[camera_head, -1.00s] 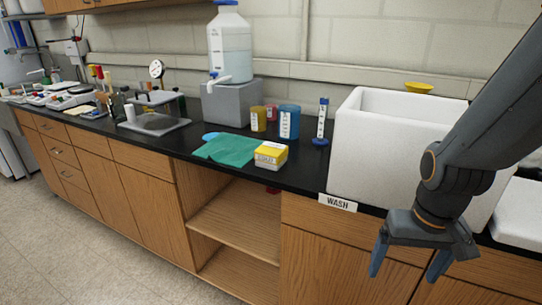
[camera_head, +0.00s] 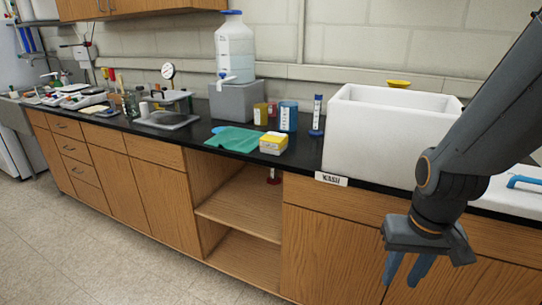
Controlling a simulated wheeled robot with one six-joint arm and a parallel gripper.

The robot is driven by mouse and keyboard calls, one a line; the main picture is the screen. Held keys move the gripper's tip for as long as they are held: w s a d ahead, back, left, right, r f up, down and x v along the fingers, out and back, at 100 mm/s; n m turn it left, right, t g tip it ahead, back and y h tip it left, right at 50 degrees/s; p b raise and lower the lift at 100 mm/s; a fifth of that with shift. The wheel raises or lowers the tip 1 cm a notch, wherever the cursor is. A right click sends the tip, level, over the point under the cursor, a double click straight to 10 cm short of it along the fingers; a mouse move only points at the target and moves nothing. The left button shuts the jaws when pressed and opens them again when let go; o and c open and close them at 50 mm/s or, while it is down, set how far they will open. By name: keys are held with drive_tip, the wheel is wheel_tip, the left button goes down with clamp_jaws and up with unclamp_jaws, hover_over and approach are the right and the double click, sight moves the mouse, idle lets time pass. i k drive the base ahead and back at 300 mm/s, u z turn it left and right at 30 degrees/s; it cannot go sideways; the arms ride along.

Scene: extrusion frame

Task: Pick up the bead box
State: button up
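A small box with a yellow top and white sides (camera_head: 273,144) sits on the black counter, near its front edge. It is the only box of that kind in view and looks like the bead box, but its label is too small to read. My gripper (camera_head: 400,283) hangs at the lower right, in front of the wooden cabinets and below counter height. It points down, with its blue fingers a small gap apart and nothing between them. It is well to the right of the box and clear of it.
A green cloth (camera_head: 233,138) lies just left of the box. Behind stand a yellow cup (camera_head: 260,114), a blue cup (camera_head: 288,118) and a blue-based cylinder (camera_head: 317,118). A large white basin (camera_head: 375,140) stands to the right. An open shelf (camera_head: 240,218) is below the box.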

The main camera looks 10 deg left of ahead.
sight(273, 143)
drive_tip(key=k, duration=0.7)
drive_tip(key=u, duration=0.8)
drive_tip(key=i, duration=0.6)
drive_tip(key=u, duration=0.65)
drive_tip(key=i, duration=0.65)
drive_tip(key=z, duration=0.2)
